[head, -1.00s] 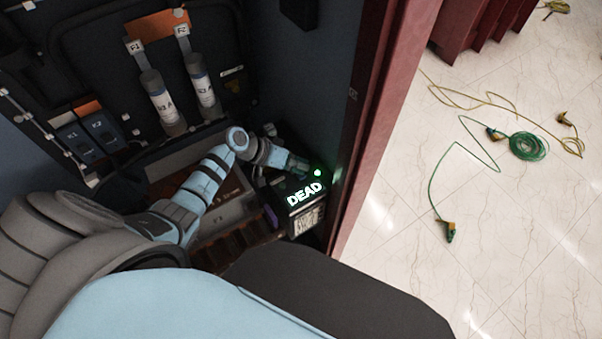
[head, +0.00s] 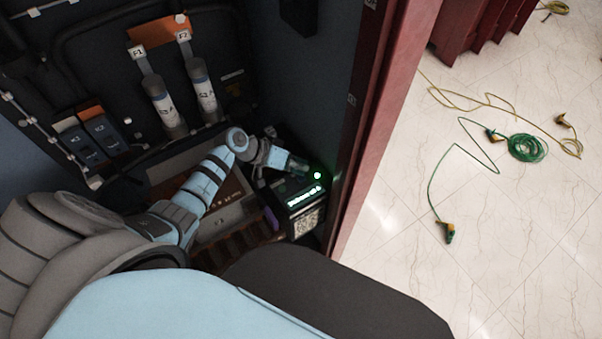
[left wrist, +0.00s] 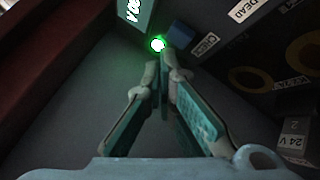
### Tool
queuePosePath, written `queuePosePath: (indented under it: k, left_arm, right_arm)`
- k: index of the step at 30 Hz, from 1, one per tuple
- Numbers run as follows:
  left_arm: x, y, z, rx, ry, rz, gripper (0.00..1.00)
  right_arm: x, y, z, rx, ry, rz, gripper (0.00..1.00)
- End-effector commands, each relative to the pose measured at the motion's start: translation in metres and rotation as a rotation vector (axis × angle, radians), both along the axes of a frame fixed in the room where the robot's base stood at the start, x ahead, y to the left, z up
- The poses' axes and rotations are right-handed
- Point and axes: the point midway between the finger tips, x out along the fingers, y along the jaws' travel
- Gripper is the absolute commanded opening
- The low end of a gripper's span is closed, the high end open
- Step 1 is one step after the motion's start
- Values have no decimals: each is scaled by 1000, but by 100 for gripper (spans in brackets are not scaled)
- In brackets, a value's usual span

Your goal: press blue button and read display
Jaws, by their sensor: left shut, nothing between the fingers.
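A dark tester box with a lit display (head: 304,196) stands low in the cabinet at the right. The display shows a row of small bright characters too small to read. In the left wrist view the display (left wrist: 135,10) is cut off by the top edge. A blue button (left wrist: 181,33) sits beside a glowing green light (left wrist: 157,44); the light also shows in the head view (head: 317,175). My left gripper (head: 297,165) is shut and empty over the box. Its fingertips (left wrist: 163,68) are close to the button; I cannot tell whether they touch. My right gripper is not in view.
Fuse tubes (head: 203,95) and switch blocks (head: 100,131) line the cabinet's back. The red cabinet frame (head: 362,120) stands just right of the box. Green (head: 527,147) and yellow cables lie on the pale floor outside.

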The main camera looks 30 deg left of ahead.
Motion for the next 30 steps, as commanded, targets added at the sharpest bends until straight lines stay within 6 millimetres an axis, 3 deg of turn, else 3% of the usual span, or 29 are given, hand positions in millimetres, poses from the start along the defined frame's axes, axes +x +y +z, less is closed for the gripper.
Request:
queuePosePath:
  k: [11, 24, 30]
  left_arm:
    - [0, 0, 4, 0, 0, 0, 0]
    - [0, 0, 48, 0, 0, 0, 0]
    - [0, 0, 53, 0, 0, 0, 0]
  right_arm:
    - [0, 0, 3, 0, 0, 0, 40]
    - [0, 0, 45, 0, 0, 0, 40]
    - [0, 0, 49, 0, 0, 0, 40]
